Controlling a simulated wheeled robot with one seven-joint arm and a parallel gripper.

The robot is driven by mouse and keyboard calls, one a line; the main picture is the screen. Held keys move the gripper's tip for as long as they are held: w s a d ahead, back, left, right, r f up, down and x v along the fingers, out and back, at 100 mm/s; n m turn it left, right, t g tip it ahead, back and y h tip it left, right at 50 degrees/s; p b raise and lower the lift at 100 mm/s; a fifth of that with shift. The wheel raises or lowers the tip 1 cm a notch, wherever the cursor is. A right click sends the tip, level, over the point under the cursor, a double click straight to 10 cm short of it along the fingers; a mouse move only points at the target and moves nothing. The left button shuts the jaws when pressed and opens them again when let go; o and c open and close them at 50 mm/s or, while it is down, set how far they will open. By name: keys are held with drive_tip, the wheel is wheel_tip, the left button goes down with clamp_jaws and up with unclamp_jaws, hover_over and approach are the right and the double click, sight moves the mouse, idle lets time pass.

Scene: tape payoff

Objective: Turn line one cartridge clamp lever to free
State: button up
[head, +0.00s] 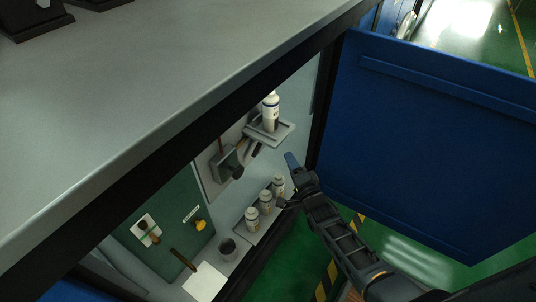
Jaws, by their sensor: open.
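A white bottle-like cartridge (271,112) with a blue band stands upright on a small grey bracket (270,133) inside the cabinet. A dark lever-like part (257,150) shows just under the bracket's left side. A grey block (224,165) with a dark round knob sits to its lower left. I cannot tell for certain which of these parts is the line one clamp lever. My gripper (286,182) is open and empty, with one finger blue-tipped. It is to the lower right of the bracket and appears apart from it.
Several white bottles (265,202) stand in a row on a low shelf beside my gripper. A grey cup (228,249) and white paper (206,282) lie below. A green panel (170,215) has a yellow knob (200,225). A blue door (430,130) stands open at right; a grey worktop (150,90) overhangs.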

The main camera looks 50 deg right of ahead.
sight(258, 151)
drive_tip(key=w+a+r+n+t+y+b, duration=0.1)
drive_tip(key=w+a+r+n+t+y, duration=0.1)
drive_tip(key=a+r+n+t+y, duration=0.4)
drive_tip(key=w, duration=0.2)
drive_tip(key=w+h+b, duration=0.1)
drive_tip(key=w, duration=0.2)
drive_tip(key=w+n+g+h, duration=0.1)
drive_tip(key=w, duration=0.1)
drive_tip(key=shift+w+d+b, duration=0.2)
drive_tip(key=shift+d+b, duration=0.1)
drive_tip(key=shift+b, duration=0.05)
clamp_jaws()
